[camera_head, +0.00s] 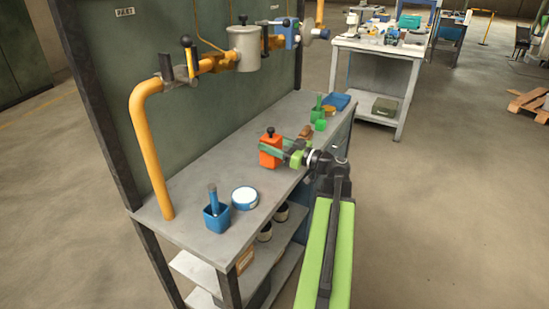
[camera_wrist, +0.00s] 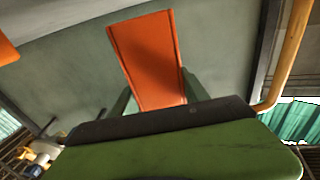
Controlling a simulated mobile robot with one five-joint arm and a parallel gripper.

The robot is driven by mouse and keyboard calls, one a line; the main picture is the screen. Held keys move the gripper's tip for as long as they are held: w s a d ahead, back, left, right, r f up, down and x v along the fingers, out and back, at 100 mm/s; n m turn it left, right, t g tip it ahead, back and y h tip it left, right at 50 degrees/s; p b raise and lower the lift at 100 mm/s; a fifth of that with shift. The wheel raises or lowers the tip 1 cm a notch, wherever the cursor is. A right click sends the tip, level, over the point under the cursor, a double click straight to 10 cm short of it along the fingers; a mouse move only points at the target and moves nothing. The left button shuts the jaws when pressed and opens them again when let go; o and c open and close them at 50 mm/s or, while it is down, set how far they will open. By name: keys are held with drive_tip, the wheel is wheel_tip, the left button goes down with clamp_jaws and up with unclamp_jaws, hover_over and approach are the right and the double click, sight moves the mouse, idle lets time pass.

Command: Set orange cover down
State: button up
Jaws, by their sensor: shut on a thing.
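The orange cover (camera_head: 270,158) is upright, with a dark knob on top, at the middle of the bench (camera_head: 188,232) in the head view. My gripper (camera_head: 271,146) reaches it from the right and is shut on it, with its green fingers at the cover's sides. In the wrist view the orange cover (camera_wrist: 147,55) fills the space between the fingers of my gripper (camera_wrist: 152,92). I cannot tell whether the cover's bottom touches the bench top. The far side of the cover is hidden.
A blue cup (camera_head: 217,218) with a blue handle and a round white-topped tin (camera_head: 244,197) stand nearer on the bench. A brown object (camera_head: 306,131), green items (camera_head: 319,124) and a blue box (camera_head: 337,101) lie beyond. A yellow pipe (camera_head: 147,150) runs above the bench's back.

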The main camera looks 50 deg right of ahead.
wheel_tip(320, 180, down, 4)
drive_tip(key=b, duration=0.4)
drive_tip(key=shift+f, duration=0.15)
drive_tip(key=shift+r, duration=0.25)
drive_tip(key=shift+f, duration=0.1)
drive_tip(key=o, duration=1.1)
drive_tip(key=shift+f, duration=0.15)
drive_tip(key=o, duration=0.5)
drive_tip(key=shift+c, duration=0.2)
